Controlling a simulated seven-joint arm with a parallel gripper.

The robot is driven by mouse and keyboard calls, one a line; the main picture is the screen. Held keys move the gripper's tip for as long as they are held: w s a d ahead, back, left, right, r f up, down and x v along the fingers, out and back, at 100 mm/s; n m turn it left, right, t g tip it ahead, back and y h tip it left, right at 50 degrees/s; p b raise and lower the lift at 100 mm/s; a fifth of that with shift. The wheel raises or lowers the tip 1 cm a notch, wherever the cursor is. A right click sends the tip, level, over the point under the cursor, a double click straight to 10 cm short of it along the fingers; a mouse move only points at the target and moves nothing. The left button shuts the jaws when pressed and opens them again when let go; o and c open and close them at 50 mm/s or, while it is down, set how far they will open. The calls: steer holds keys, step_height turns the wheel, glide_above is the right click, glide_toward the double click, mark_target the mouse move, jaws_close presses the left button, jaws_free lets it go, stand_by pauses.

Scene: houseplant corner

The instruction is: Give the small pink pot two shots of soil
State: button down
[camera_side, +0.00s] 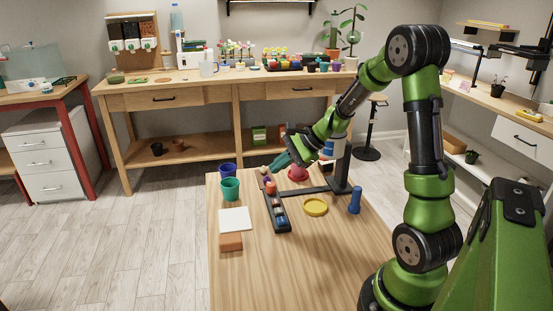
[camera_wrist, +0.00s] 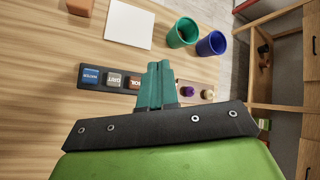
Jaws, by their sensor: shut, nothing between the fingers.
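The small pink pot (camera_side: 297,174) stands on the table by the dispenser stand (camera_side: 341,172), looking reddish-pink; the wrist view does not show it. A dark button panel (camera_side: 283,226) lies left of the stand. In the wrist view its buttons read WATER (camera_wrist: 91,76), GRIT (camera_wrist: 113,79) and SOIL (camera_wrist: 134,82), the last a reddish one. My gripper (camera_side: 279,161) has teal fingers, shut and empty, above the far end of the panel. In the wrist view the fingers (camera_wrist: 160,66) lie just right of the SOIL button and hide part of the panel. Contact cannot be told.
A teal pot (camera_side: 230,189) and a blue-purple pot (camera_side: 228,170) stand at the table's left edge. A white card (camera_side: 235,220) and brown block (camera_side: 231,242) lie nearer. A yellow saucer (camera_side: 315,207) and blue cylinder (camera_side: 355,200) stand right. The front table is clear.

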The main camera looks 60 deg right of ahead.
mark_target(279, 202)
steer(key=shift+f, duration=4.15)
steer(key=shift+f, duration=0.4)
steer(key=shift+f, duration=0.5)
steer(key=shift+r, duration=0.95)
steer(key=shift+r, duration=0.1)
steer(key=shift+r, duration=2.4)
